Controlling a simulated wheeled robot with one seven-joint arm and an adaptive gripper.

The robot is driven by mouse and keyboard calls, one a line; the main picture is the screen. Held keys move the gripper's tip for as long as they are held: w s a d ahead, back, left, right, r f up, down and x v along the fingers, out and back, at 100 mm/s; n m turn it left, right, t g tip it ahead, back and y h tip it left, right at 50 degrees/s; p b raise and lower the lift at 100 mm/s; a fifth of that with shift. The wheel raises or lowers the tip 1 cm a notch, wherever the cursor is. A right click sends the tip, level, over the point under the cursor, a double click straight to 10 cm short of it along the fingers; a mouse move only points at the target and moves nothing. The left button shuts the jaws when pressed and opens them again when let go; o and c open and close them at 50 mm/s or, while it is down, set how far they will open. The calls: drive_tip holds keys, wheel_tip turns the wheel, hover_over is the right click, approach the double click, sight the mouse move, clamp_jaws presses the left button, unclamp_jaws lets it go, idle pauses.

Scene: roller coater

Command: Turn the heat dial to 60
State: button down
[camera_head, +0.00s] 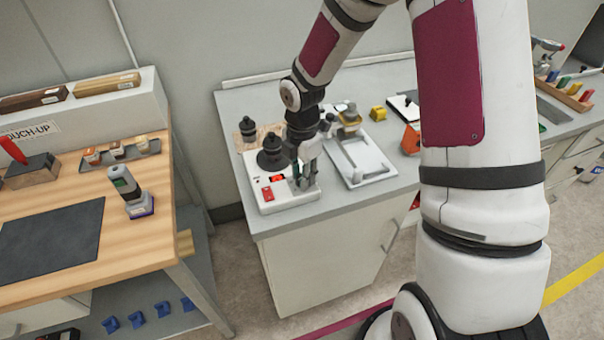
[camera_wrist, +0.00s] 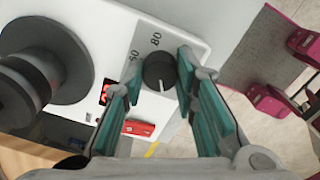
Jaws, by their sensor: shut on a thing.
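The heat dial (camera_wrist: 160,72) is a round dark knob on a white device. A white mark on it is at its lower side in the wrist view, away from the printed numbers. An "80" (camera_wrist: 155,40) is printed beside it, and another number (camera_wrist: 134,56) near the left finger is hard to read. My gripper (camera_wrist: 158,80) is shut on the dial, one teal-padded finger on each side. In the head view my gripper (camera_head: 308,184) is at the right part of the white device (camera_head: 286,201) and hides the dial. A red display (camera_wrist: 106,92) is partly covered by a finger.
A red switch (camera_wrist: 138,127) is close to the fingers. A black round part (camera_wrist: 45,75) rises from the device at left. In the head view, a white tray (camera_head: 362,175) stands right of the device on the grey counter (camera_head: 240,150). A wooden bench (camera_head: 140,240) is at left.

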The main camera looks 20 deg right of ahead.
drive_tip(key=shift+m, duration=0.3)
drive_tip(key=m, duration=1.3)
drive_tip(key=shift+m, duration=0.3)
drive_tip(key=m, duration=0.9)
drive_tip(key=shift+m, duration=0.5)
